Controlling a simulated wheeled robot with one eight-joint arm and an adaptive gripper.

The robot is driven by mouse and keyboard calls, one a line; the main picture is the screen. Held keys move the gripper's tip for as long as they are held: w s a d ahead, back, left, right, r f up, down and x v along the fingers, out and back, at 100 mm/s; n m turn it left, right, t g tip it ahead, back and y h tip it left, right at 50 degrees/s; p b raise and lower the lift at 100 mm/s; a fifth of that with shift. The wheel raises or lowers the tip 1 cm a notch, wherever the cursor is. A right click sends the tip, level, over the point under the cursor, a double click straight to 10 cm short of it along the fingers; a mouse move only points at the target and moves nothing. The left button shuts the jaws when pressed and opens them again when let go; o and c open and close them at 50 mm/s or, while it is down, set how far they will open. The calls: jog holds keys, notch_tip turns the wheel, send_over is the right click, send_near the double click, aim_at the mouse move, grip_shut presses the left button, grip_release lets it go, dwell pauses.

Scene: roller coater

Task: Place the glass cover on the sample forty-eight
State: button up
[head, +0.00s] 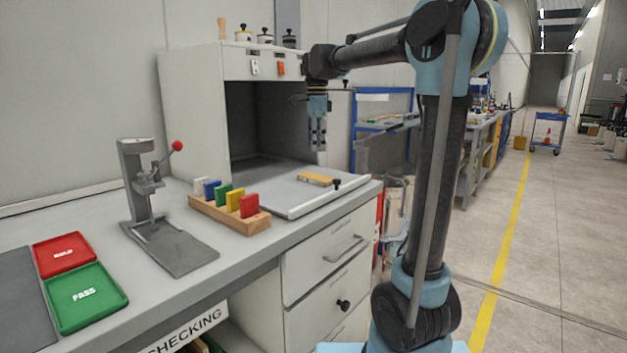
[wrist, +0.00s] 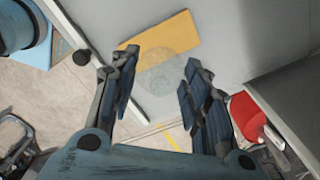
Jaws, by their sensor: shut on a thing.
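A flat yellow-orange piece (head: 315,179), which may be the sample, lies on the light pull-out board in front of the cabinet opening. No number on it can be read. In the wrist view the yellow piece (wrist: 172,35) lies beyond my fingers. My gripper (head: 317,148) points down above the board, a little above the piece and apart from it. Between its fingers in the wrist view a faint see-through plate (wrist: 158,82) shows, taken as the glass cover. My gripper is shut on it. The cover cannot be made out in the head view.
The board (head: 292,212) has a black knob at its front right. The cabinet (head: 192,115) rises behind it. A wooden rack (head: 203,208) of coloured pieces, a lever press (head: 140,185), a red tray (head: 47,266) and a green PASS tray (head: 64,318) stand to the left.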

aim_at(317, 176)
jog(key=shift+r+m, duration=0.3)
jog(key=shift+m, duration=0.1)
jog(key=shift+f, duration=4.85)
jog(key=o, duration=1.1)
jog(key=shift+c, duration=0.2)
